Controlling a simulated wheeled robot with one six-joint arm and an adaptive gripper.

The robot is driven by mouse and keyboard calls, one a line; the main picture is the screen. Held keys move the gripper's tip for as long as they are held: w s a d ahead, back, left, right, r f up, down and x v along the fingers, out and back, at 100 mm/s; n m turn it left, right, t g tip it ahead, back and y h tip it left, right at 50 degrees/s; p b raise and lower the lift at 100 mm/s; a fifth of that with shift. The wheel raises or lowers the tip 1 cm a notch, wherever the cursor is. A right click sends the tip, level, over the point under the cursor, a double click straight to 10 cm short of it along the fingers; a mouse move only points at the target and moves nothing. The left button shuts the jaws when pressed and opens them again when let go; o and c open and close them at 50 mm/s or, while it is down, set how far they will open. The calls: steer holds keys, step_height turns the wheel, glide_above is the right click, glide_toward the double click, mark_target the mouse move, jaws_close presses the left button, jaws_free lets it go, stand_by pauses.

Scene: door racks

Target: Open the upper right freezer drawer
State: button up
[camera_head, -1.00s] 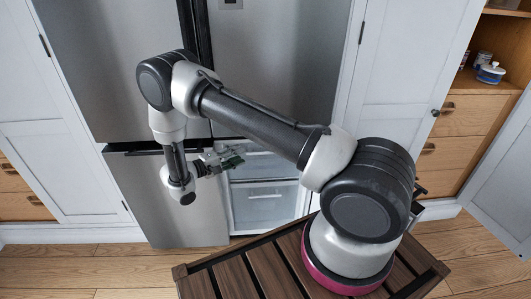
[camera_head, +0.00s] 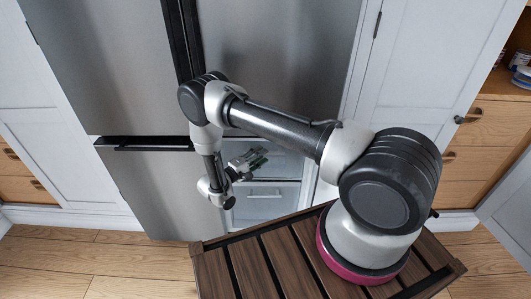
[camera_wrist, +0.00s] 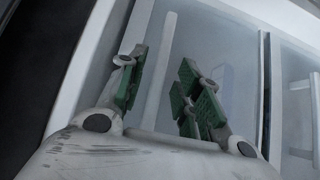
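The upper right freezer drawer (camera_head: 287,163) is shut and has a pale translucent front. It sits in the open lower right compartment of the fridge, partly hidden by my arm and gripper. My gripper (camera_head: 250,161) is in front of it, with green-padded fingers spread apart and nothing held. In the wrist view the open fingers (camera_wrist: 163,95) face the drawer front (camera_wrist: 230,65). A pale bar (camera_wrist: 160,70), which looks like the drawer's handle, shows in the gap between them. I cannot tell whether the fingers touch it.
A lower drawer (camera_head: 265,205) with a pale handle lies just below. The shut lower left steel door (camera_head: 160,195) is to the left, and the upper steel doors (camera_head: 280,60) are shut above. A white cabinet door (camera_head: 435,70) stands at the right. Bare wooden floor (camera_head: 80,260) lies at the front left.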

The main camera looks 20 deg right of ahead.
steer(key=shift+x, duration=1.4)
jaws_close()
steer(key=shift+s+a, duration=0.1)
